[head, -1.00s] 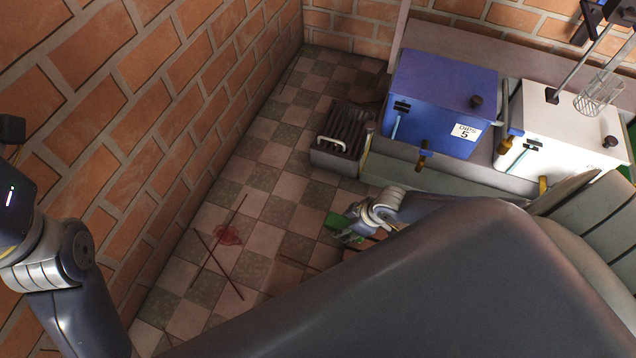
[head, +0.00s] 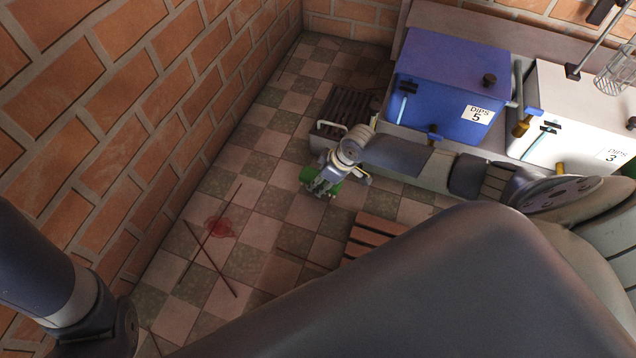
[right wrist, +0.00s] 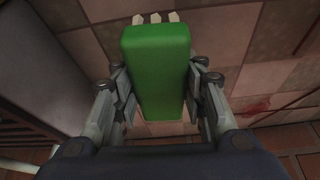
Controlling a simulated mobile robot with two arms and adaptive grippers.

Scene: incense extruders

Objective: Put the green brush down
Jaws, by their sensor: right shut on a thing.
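The green brush (head: 309,175) is in my right gripper (head: 322,186) in the head view, over the tiled floor in front of a dark ribbed crate. In the right wrist view the brush (right wrist: 157,70) fills the space between the two fingers of my right gripper (right wrist: 160,95), with pale bristle tips showing at its far end. The right gripper is shut on it. I cannot tell whether the brush touches the floor. My left arm shows at the left edge of the head view, but its gripper is out of the picture.
The dark crate (head: 345,108) with a pale handle stands behind the right gripper. A blue box (head: 450,75) and a white box (head: 570,105) stand at the back right. A wooden slatted thing (head: 372,238) lies nearer. Thin sticks (head: 208,258) and a red stain (head: 220,228) mark the otherwise open floor.

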